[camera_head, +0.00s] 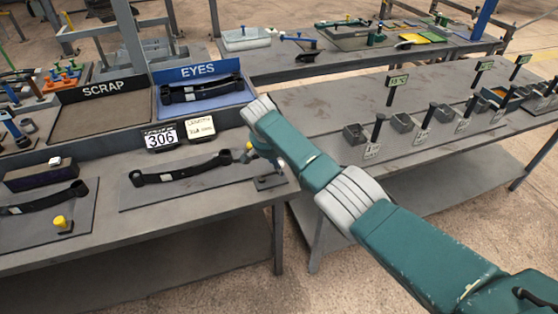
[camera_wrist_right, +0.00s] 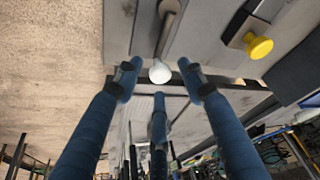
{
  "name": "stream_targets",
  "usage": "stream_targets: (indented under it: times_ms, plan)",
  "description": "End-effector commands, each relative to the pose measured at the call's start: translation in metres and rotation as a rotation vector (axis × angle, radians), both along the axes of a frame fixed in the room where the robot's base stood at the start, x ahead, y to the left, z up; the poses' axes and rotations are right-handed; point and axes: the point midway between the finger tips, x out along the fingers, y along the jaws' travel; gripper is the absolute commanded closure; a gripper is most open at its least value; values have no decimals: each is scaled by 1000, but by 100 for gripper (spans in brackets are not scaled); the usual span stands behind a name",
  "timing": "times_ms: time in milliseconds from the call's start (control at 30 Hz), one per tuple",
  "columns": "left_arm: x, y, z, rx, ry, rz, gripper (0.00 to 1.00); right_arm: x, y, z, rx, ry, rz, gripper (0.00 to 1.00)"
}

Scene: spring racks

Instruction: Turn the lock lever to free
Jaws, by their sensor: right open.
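In the right wrist view a grey lever (camera_wrist_right: 168,30) ends in a pale round knob (camera_wrist_right: 160,73). The knob appears between the spread blue fingertips of my right gripper (camera_wrist_right: 160,82). The fingers are open, with a visible gap on each side of the knob. I cannot tell how far the knob is from them in depth. In the head view my green right arm reaches over the right end of the near bench and largely hides this gripper and the lever. No marking for the lever's free position can be read. My left gripper is not in view.
A yellow knob (camera_wrist_right: 258,47) stands beside the lever in the wrist view. In the head view a dark leaf spring (camera_head: 180,174) lies on the bench near the arm.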

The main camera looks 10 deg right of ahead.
Motion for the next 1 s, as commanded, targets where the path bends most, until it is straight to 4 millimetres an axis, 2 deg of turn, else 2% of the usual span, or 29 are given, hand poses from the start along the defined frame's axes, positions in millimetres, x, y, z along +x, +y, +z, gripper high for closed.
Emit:
stream_targets:
  times_ms: [133,267,700,833,1000]
  plan:
    - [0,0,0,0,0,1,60,-2,2,3,1,2,1,60]
    - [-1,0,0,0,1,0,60,-5,6,16,3,-1,2,60]
    - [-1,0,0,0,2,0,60,-32,24,96,2,-2,1,60]
    - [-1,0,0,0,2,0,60,-36,26,107,0,-2,-1,60]
    - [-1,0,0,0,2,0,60,-37,27,111,0,0,-1,60]
